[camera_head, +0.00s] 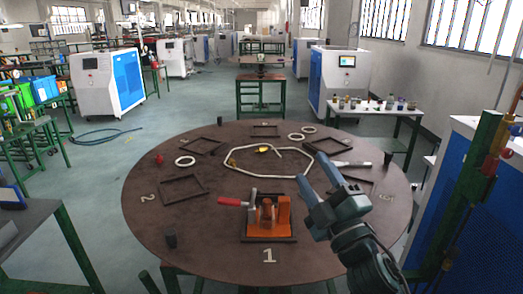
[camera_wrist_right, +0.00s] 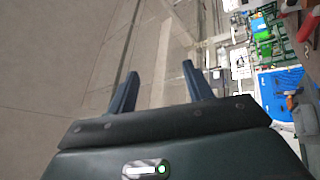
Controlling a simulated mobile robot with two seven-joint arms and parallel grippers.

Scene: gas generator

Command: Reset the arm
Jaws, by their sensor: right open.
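My right gripper (camera_head: 318,177) is over the right part of the round brown table (camera_head: 150,215) in the head view. Its two blue-grey fingers are apart and nothing shows between them. In the right wrist view the same gripper (camera_wrist_right: 158,82) has both fingers spread, with only the blurred room beyond them. My left gripper is not in either view.
An orange device (camera_head: 268,215) with a red handle (camera_head: 230,201) sits at the table's front, left of my right gripper. A bent pale tube (camera_head: 250,175), dark square frames (camera_head: 184,189), white rings (camera_head: 185,161) and a red item (camera_head: 160,159) lie farther back.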

